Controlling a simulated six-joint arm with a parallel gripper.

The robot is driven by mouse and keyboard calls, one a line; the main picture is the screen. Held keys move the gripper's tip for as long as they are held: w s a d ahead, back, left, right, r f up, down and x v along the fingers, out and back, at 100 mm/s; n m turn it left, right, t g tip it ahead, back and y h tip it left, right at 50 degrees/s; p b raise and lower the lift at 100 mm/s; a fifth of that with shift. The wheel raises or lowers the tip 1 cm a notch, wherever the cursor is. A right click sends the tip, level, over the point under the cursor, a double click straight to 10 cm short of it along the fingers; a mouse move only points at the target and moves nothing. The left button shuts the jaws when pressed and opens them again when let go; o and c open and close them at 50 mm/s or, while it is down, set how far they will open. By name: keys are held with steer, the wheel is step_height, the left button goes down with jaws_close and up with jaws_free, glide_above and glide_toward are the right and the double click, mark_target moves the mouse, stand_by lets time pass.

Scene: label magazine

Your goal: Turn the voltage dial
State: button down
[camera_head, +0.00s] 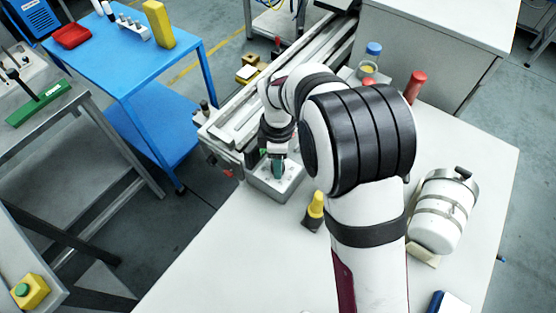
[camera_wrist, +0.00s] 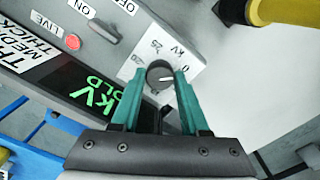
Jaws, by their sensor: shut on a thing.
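The voltage dial (camera_wrist: 160,71) is a small dark round knob with a white pointer line, on a white scale plate (camera_wrist: 190,58) marked 0, 25, 20 and kV in the wrist view. My gripper (camera_wrist: 158,77) has its two teal fingers closed on either side of the dial. In the head view my gripper (camera_head: 277,167) points down onto the grey control box (camera_head: 264,187), and the dial is hidden there. A black display (camera_wrist: 88,90) with green kV lettering lies beside the dial.
The box also carries a dark switch (camera_wrist: 104,32) and a red LIVE light (camera_wrist: 72,42). The front left tabletop is clear.

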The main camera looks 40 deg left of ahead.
stand_by(0.3)
steer(key=shift+c, duration=2.1)
jaws_free()
step_height(320, 180, up, 16)
steer(key=shift+f, duration=0.1)
